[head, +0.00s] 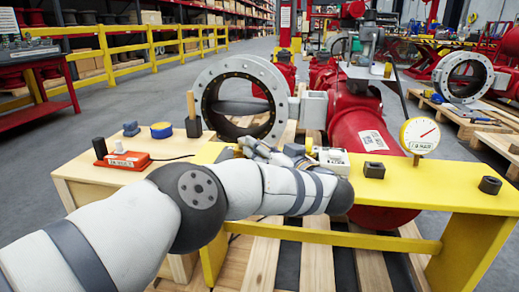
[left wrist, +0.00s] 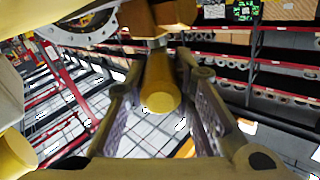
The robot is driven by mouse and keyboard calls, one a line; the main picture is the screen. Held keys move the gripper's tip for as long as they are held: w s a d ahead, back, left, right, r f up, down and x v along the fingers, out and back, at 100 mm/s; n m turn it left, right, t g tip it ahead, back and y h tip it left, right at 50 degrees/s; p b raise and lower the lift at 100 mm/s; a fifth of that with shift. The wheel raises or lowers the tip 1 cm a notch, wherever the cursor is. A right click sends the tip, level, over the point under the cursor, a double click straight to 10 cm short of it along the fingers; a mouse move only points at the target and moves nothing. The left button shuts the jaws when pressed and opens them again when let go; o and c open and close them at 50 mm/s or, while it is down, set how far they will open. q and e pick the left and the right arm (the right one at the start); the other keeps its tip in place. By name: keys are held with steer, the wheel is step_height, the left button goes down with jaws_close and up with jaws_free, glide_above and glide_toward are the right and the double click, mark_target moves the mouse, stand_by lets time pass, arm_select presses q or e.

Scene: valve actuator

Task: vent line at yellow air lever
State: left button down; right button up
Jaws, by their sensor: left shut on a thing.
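The yellow air lever (left wrist: 160,85) shows in the left wrist view as a yellow rod with a rounded end, below a brass-coloured fitting (left wrist: 160,14). My left gripper (left wrist: 162,100) has a finger on either side of the lever and is shut on it. In the head view my left gripper (head: 268,150) is at the yellow bench, left of a white labelled box (head: 334,160). The arm and fingers hide most of the lever there. My right gripper is in neither view.
A round gauge (head: 420,135) stands on the yellow bench (head: 445,185), with black blocks (head: 374,170) nearby. A large grey flange ring (head: 205,95) and red pipe (head: 352,125) are behind. An orange device (head: 122,160) lies on the wooden top at left.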

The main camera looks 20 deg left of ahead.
arm_select(q)
steer(key=c, duration=1.4)
jaws_free()
steer(key=shift+o, duration=0.2)
steer(key=v, duration=1.2)
steer(key=shift+c, duration=0.5)
